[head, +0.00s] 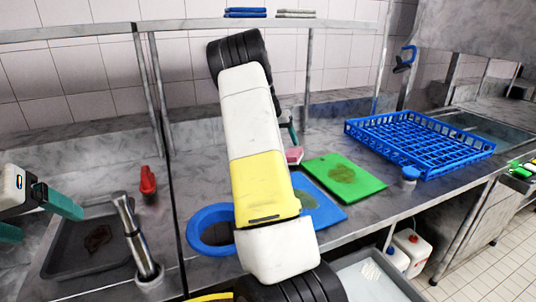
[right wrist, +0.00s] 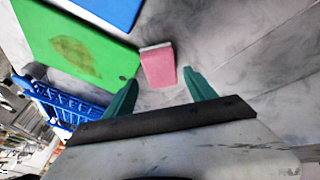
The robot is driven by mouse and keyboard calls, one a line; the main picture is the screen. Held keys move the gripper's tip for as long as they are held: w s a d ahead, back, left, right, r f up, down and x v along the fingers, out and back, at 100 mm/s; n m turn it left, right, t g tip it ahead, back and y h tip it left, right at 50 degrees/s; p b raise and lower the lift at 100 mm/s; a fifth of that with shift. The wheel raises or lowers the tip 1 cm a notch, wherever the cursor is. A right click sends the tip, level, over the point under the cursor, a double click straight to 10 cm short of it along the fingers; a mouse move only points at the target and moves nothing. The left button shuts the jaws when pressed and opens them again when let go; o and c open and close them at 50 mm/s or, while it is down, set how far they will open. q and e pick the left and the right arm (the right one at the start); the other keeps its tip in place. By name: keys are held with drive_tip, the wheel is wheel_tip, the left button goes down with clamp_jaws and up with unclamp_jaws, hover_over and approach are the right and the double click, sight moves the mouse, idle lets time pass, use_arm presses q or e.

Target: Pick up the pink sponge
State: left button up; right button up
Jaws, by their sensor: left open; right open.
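The pink sponge (head: 294,155) lies on the grey counter behind the green cutting board, partly hidden by my right arm in the head view. In the right wrist view the sponge (right wrist: 158,66) is pink with a pale edge. My right gripper (right wrist: 161,78) is open and empty. Its teal fingers point at the sponge, and the sponge's near end appears between the fingertips; I cannot tell whether they touch. In the head view this gripper is mostly hidden behind my arm. My left gripper (head: 46,222) is open and empty at the far left, near the grey sink tray.
A blue rack (head: 420,142) stands to the right, with a blue-capped jar (head: 409,178) in front.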

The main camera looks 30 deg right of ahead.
sight(292, 153)
drive_tip(key=shift+w+d+f, duration=0.2)
drive_tip(key=shift+d+f, duration=0.35)
drive_tip(key=x, duration=0.7)
drive_tip(key=shift+f, duration=0.2)
drive_tip(key=c, duration=1)
drive_tip(key=shift+r, duration=0.1)
drive_tip(key=shift+r, duration=0.45)
drive_tip(key=r, duration=0.2)
drive_tip(key=shift+s+a+r, duration=0.3)
drive_tip(key=shift+r, duration=0.05)
drive_tip(key=s+a, duration=0.3)
drive_tip(key=s, duration=0.1)
drive_tip(key=s+a+r, duration=0.1)
drive_tip(key=s+a, duration=0.5)
drive_tip(key=s, duration=0.1)
drive_tip(key=shift+s+a+r, duration=0.15)
drive_tip(key=shift+s+a, duration=0.15)
drive_tip(key=shift+s, duration=0.1)
